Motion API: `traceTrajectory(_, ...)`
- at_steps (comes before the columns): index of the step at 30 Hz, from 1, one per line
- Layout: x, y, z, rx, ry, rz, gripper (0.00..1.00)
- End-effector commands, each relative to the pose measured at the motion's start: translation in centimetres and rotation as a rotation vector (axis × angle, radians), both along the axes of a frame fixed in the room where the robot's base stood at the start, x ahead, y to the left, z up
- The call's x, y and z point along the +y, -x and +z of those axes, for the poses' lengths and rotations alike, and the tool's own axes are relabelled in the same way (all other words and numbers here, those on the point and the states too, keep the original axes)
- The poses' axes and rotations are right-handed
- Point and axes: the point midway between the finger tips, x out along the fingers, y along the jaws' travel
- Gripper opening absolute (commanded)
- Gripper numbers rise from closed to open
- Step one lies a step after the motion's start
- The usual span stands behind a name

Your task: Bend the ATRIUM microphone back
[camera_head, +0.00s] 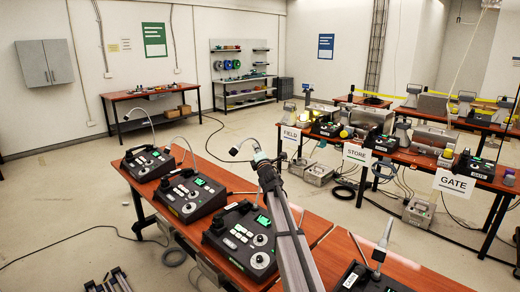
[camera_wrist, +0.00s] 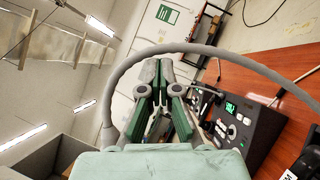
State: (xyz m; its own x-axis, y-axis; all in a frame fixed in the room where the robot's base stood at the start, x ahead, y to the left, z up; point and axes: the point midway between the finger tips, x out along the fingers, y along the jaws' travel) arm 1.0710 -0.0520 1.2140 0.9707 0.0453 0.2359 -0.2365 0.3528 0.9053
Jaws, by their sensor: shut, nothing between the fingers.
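Several desk paging consoles with gooseneck microphones stand on the near wooden table; I cannot read their labels, so I cannot tell which is ATRIUM. My gripper (camera_head: 262,158) is raised above the table over the nearer left-hand console (camera_head: 243,240). A bent microphone (camera_head: 234,151) shows just left of the gripper, its lower stem hidden by my arm. In the wrist view, my gripper's green-padded fingers (camera_wrist: 160,100) are together and empty. A grey gooseneck (camera_wrist: 205,50) arches over them, bending down at the left; whether it touches my gripper is unclear.
Two more consoles (camera_head: 190,195) (camera_head: 147,162) stand farther along, with bent goosenecks. Another console (camera_head: 370,276) stands at the lower right with its microphone (camera_head: 384,234) nearly upright. Tables with FIELD, STORE and GATE signs (camera_head: 454,184) are at the right. Bare tabletop (camera_head: 322,232) lies beside my arm.

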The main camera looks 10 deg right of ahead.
Motion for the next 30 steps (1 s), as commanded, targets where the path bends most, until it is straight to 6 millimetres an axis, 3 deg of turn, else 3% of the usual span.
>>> traceTrajectory(17,0.7,0.8,-0.8,-0.002,0.001,0.000,0.00)
traceTrajectory(25,2.5,2.8,-2.0,-0.003,0.000,-0.002,0.00)
traceTrajectory(30,2.3,6.9,-2.3,-0.002,0.002,-0.004,0.00)
